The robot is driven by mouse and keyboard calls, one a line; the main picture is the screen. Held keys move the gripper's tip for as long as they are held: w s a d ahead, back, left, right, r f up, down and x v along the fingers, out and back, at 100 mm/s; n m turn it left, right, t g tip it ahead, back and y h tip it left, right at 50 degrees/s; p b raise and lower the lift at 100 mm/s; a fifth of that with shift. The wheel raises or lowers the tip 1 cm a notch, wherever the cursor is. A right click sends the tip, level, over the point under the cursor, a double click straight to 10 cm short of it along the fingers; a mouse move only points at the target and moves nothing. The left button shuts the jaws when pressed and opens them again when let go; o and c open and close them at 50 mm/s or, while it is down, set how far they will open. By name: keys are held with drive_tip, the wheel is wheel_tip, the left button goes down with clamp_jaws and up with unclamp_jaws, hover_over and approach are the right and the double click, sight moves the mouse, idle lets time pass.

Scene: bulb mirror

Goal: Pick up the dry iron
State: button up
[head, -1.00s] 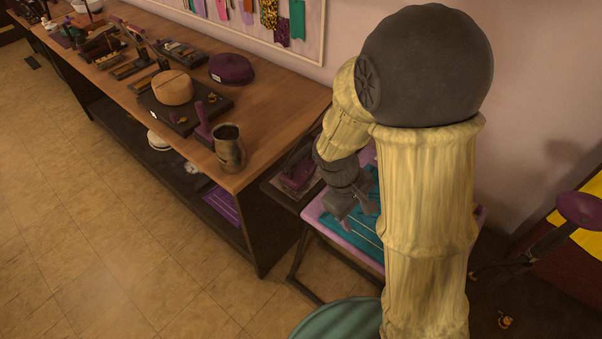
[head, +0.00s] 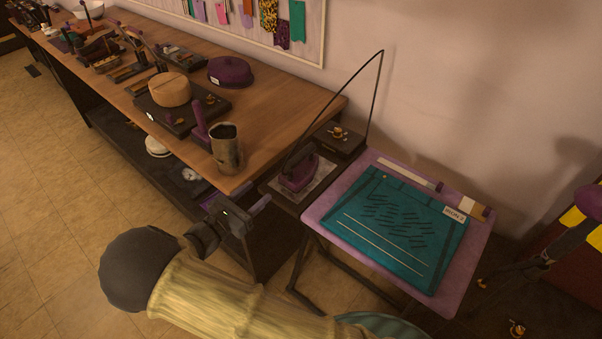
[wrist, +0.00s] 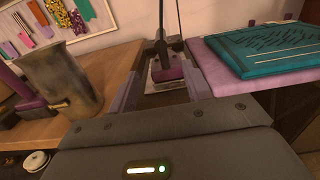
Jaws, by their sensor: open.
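The dry iron (head: 299,175) has a purple body and a dark handle. It stands on a pale plate on a dark stand between the wooden workbench and the pressing board. My gripper (head: 238,200) is open and empty, short of the iron on its near left side, by the bench's end. In the wrist view the iron (wrist: 166,73) shows straight ahead, between the two spread fingers of my gripper (wrist: 162,88) but beyond them.
The workbench (head: 270,115) holds a metal mug (head: 226,148) near its end corner, close to my gripper. The pink board (head: 323,212) with a teal cloth (head: 395,225) lies right of the iron. A thin black rod and cord (head: 372,90) rise behind the iron.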

sight(287, 167)
drive_tip(key=shift+w+d, duration=0.1)
drive_tip(key=shift+d, duration=0.05)
drive_tip(key=p+x, duration=0.2)
drive_tip(key=x, duration=1)
drive_tip(key=shift+d, duration=0.1)
drive_tip(key=shift+w+d+p, duration=0.25)
drive_tip(key=shift+w+p, duration=0.1)
drive_tip(key=shift+p, duration=0.1)
drive_tip(key=p+x, duration=0.1)
drive_tip(key=x, duration=0.3)
drive_tip(key=shift+w, duration=0.2)
clamp_jaws()
